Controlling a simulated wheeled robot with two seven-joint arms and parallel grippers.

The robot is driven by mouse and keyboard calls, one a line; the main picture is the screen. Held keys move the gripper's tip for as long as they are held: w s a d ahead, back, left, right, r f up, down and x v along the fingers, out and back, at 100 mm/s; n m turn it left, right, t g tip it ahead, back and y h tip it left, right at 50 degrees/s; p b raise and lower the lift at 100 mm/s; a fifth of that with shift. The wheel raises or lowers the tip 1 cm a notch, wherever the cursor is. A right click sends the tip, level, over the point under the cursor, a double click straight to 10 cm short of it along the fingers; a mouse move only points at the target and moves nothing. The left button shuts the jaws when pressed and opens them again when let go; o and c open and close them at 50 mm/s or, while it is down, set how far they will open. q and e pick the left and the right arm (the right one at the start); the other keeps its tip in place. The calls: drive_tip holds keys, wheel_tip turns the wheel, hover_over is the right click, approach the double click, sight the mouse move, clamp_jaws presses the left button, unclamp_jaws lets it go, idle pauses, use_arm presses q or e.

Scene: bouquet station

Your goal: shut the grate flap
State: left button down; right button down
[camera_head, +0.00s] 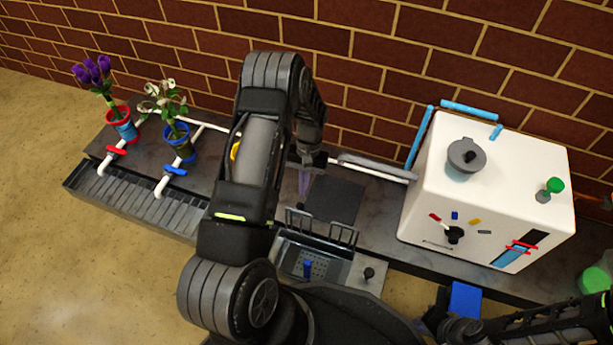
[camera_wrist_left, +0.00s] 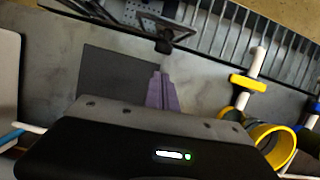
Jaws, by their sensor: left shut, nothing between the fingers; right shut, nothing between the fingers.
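The grate flap (camera_head: 322,225) is a dark wire frame standing raised at the back edge of the sink basin (camera_head: 312,262). Part of the flap shows at the top of the left wrist view (camera_wrist_left: 150,22). My left gripper (camera_head: 304,184) is shut and empty, pointing down over the counter behind the flap. Its purple-grey fingers (camera_wrist_left: 162,92) reach toward the flap in the left wrist view; I cannot tell whether they touch it. My right gripper (camera_head: 442,322) is at the lower right, shut, far from the flap and partly hidden.
A dark square mat (camera_head: 334,199) lies behind the flap. A white machine (camera_head: 485,190) stands to the right. Two potted flowers, in a red-rimmed pot (camera_head: 122,125) and a blue pot (camera_head: 180,142), stand left beside pipe taps. My left arm hides the counter's middle.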

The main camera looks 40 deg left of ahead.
use_arm(q)
drive_tip(key=shift+s+d+r, duration=0.1)
drive_tip(key=shift+s+d, duration=0.1)
drive_tip(key=shift+s, duration=0.35)
drive_tip(key=shift+s+d+r, duration=0.1)
drive_tip(key=shift+s+d, duration=0.1)
drive_tip(key=shift+s, duration=0.3)
use_arm(e)
drive_tip(key=shift+f, duration=0.2)
drive_tip(key=shift+r, duration=0.1)
